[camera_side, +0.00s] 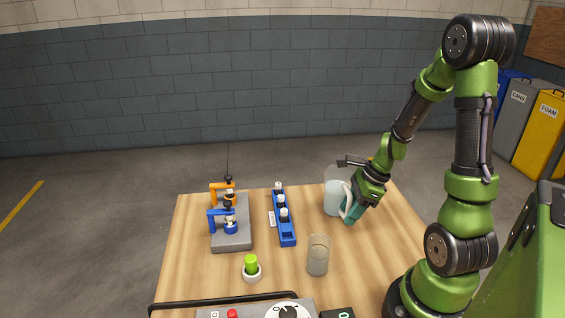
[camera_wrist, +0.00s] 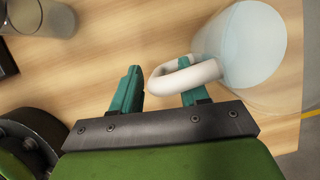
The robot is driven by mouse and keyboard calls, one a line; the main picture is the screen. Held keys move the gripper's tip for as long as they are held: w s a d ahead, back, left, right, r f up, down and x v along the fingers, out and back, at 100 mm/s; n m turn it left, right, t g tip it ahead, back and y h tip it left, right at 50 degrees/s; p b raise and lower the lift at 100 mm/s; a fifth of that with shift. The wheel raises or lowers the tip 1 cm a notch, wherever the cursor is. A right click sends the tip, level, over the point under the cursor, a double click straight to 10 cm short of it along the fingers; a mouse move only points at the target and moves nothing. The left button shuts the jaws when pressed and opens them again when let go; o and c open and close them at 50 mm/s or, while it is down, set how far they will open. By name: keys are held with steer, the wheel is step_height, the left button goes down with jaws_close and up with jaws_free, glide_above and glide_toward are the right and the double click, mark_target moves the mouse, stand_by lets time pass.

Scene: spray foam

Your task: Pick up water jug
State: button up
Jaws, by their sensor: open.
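The water jug (camera_side: 334,196) is a clear jug with pale blue water and a white handle, standing at the right side of the wooden table. In the wrist view the jug (camera_wrist: 255,50) is at the upper right, with its handle (camera_wrist: 180,76) pointing toward my gripper. My gripper (camera_side: 350,212) is low beside the handle. In the wrist view my gripper (camera_wrist: 163,88) has its teal fingers apart. The handle's loop reaches between them, and the right finger is partly hidden behind or inside the loop. I cannot tell whether they touch.
An empty glass (camera_side: 318,255) stands in front of the jug. A blue rack (camera_side: 285,232) with several small bottles is left of it. A grey stand (camera_side: 232,240) with orange and blue holders is further left. A green-topped item (camera_side: 251,266) sits near the control panel (camera_side: 260,311).

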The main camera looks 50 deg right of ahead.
jaws_close()
steer(key=shift+r, duration=0.2)
stand_by(0.4)
